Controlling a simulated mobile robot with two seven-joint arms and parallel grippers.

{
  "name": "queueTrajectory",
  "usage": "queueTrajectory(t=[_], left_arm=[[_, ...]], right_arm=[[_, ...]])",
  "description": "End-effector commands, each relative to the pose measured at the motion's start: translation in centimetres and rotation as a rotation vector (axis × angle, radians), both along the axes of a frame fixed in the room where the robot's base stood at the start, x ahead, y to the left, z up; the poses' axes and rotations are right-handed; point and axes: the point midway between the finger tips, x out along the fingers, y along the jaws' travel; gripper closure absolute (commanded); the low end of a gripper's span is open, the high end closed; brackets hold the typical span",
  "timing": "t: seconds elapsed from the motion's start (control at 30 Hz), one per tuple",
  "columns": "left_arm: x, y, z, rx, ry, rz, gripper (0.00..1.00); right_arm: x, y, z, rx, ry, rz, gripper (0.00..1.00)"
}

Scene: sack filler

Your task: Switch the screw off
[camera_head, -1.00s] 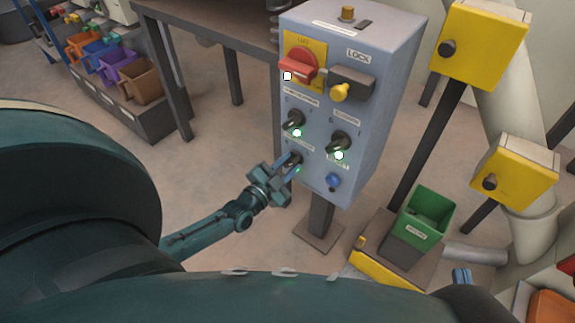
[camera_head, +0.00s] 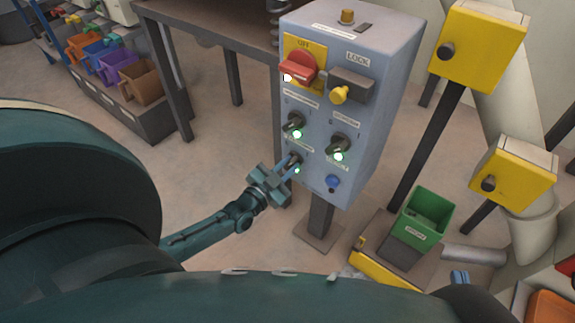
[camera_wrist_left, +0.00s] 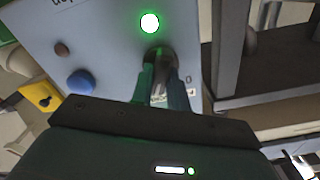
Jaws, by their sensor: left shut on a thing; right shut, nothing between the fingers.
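The blue-grey control panel (camera_head: 385,125) stands on a post in front of me. Its lower-left black rotary knob (camera_head: 294,157) is partly hidden by my left gripper (camera_head: 287,166). In the left wrist view the two fingers are shut on that knob (camera_wrist_left: 158,55), one on each side. A lamp (camera_wrist_left: 150,23) beside the knob glows green-white. It shows as a small green light in the head view (camera_head: 297,170). The label by the knob is too small to read. My right gripper is not seen.
Two other black knobs, upper left (camera_head: 293,123) and right (camera_head: 337,145), have lit green lamps. A red OFF-marked rotary switch (camera_head: 296,68), a yellow LOCK knob (camera_head: 339,95) and a blue button (camera_head: 333,181) share the panel. A green bin (camera_head: 430,212) stands right of the post.

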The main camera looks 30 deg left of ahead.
Motion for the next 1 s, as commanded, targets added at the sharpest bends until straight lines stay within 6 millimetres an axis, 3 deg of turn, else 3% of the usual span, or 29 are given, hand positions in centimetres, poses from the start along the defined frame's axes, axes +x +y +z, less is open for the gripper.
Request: queueTrajectory(t=[1.0], left_arm=[[-0.04,0.31,-0.11,-0.935,0.075,0.000,1.00]], right_arm=[[-0.11,-0.35,-0.06,0.001,0.059,-0.019,1.00]])
